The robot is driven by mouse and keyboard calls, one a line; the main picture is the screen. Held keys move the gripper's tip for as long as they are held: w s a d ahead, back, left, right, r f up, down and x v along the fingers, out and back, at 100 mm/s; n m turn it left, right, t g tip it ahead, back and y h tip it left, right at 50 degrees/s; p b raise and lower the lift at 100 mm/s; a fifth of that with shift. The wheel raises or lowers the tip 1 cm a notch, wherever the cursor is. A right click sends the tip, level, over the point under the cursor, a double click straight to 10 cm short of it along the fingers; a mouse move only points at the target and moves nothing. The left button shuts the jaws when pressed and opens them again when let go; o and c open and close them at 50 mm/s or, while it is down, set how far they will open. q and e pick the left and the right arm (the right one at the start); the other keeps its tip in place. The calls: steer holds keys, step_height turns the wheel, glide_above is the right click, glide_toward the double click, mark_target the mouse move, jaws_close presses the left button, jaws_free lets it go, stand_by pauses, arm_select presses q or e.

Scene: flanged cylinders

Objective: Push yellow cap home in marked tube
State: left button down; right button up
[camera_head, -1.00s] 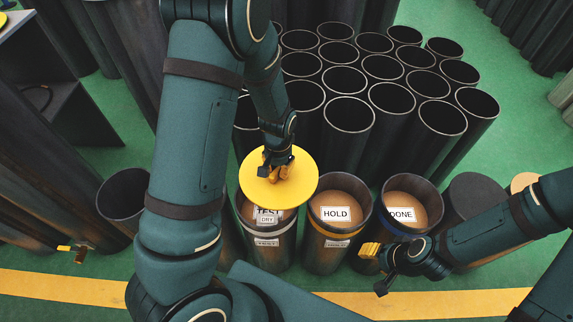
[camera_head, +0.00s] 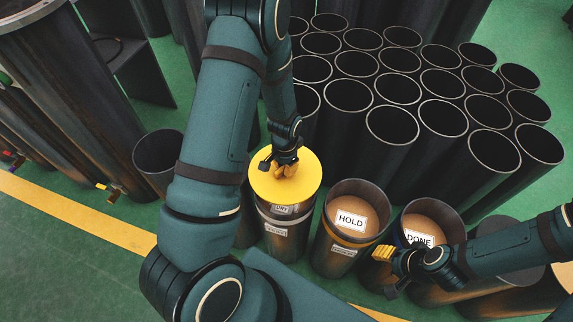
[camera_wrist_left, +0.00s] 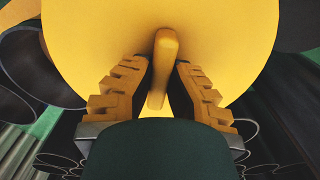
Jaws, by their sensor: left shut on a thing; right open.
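The round yellow cap (camera_head: 305,186) lies over the mouth of the dark tube (camera_head: 286,245) with a DRY label, left of the HOLD tube. The cap hides the tube's mouth and overlaps the top of its labels. I cannot tell how far it is seated. My left gripper (camera_head: 285,168) is above the cap, shut on its raised bar handle. The left wrist view shows the cap (camera_wrist_left: 90,45) and its handle (camera_wrist_left: 160,68) between the two fingers. My right gripper (camera_head: 386,272) is open and empty in front of the HOLD and DONE tubes.
The HOLD tube (camera_head: 336,256) and DONE tube (camera_head: 434,211) stand to the right, with brown tops inside. Many open dark tubes (camera_head: 393,124) stand close behind. An open tube (camera_head: 150,178) stands at left. Green floor is free at lower left.

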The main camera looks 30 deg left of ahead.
mark_target(285, 179)
arm_select(q)
steer(key=shift+f, duration=0.1)
steer(key=shift+f+b, duration=2.35)
steer(key=shift+f, duration=0.45)
steer(key=shift+f+b, duration=0.7)
steer(key=shift+f, duration=0.2)
steer(key=shift+f, duration=0.7)
steer(key=c, duration=1)
jaws_free()
steer(key=shift+c, duration=0.2)
